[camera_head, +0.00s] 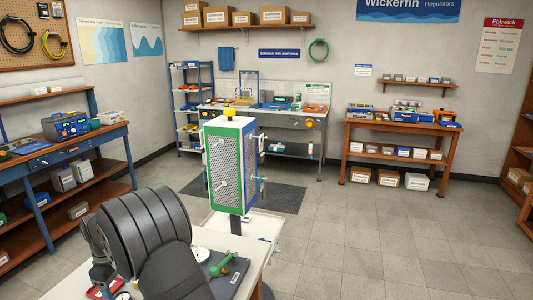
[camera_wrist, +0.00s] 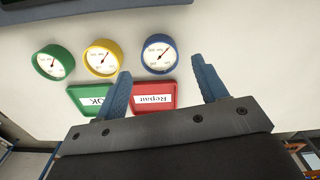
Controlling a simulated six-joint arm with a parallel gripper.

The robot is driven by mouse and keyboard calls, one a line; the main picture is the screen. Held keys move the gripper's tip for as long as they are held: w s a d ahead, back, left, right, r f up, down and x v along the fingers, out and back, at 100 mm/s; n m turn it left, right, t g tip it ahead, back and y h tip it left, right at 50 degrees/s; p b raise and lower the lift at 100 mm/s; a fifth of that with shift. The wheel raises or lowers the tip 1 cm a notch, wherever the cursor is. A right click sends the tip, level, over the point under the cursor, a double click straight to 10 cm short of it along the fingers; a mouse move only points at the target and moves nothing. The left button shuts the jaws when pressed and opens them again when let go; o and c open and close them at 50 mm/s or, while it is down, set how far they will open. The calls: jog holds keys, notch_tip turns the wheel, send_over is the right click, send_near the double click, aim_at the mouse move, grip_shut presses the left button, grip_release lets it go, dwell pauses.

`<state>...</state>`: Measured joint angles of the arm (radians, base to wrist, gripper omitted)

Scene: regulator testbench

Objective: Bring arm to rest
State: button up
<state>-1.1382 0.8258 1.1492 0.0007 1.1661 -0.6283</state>
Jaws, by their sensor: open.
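My gripper (camera_wrist: 161,66) shows in the wrist view with its two blue-grey fingers spread apart and nothing between them. It hangs over a pale worktop (camera_wrist: 225,35). Beyond the fingers lie three round gauges: a green one (camera_wrist: 51,63), a yellow one (camera_wrist: 103,58) and a blue one (camera_wrist: 158,54). A green "OK" tray (camera_wrist: 76,95) and a red "Repair" tray (camera_wrist: 168,92) lie closer, partly behind the left finger. In the head view my dark arm is folded at the lower left and the gripper's fingers are hidden.
In the head view a tall green-and-blue framed mesh tower (camera_head: 230,165) stands just beyond the worktop (camera_head: 258,252). A dark board (camera_head: 228,280) with a green-handled fitting (camera_head: 220,267) lies right of my arm. Open floor (camera_head: 400,240) spreads at the right.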

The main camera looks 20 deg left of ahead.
aim_at(122, 297)
notch_tip(122, 297, down, 4)
jog(key=shift+r, duration=0.2)
jog(key=shift+a+r, duration=0.1)
jog(key=shift+r, duration=1.7)
